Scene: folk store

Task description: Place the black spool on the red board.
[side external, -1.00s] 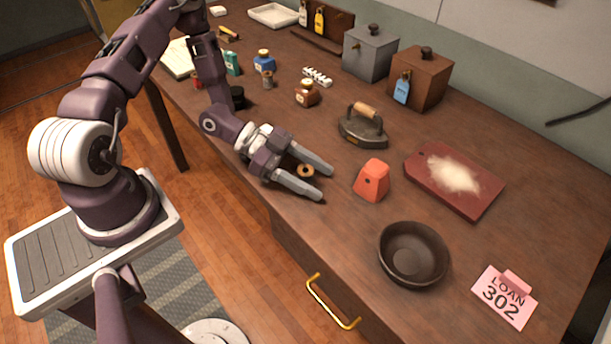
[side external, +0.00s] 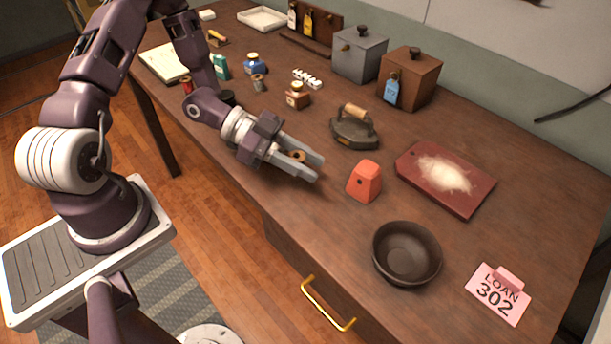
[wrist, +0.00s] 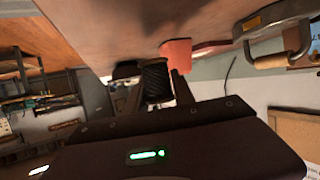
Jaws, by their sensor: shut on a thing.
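The black spool (side external: 298,156) is between the fingers of my gripper (side external: 314,169), with its brown end showing in the side view. In the wrist view the dark thread of the spool (wrist: 155,80) shows between the two fingers. My gripper is shut on it, low over the table near the front edge. Whether the spool touches the table cannot be told. The red board (side external: 470,203) lies flat to the right of my gripper, beyond the orange-red block, with a pale powdery patch on its middle.
The orange-red block (side external: 364,182) stands between my gripper and the board. A dark bowl (side external: 407,254) is in front of the board, and a flat iron (side external: 354,132) behind the block. A pink card (side external: 498,294) lies at the right. Boxes (side external: 409,77) stand along the back.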

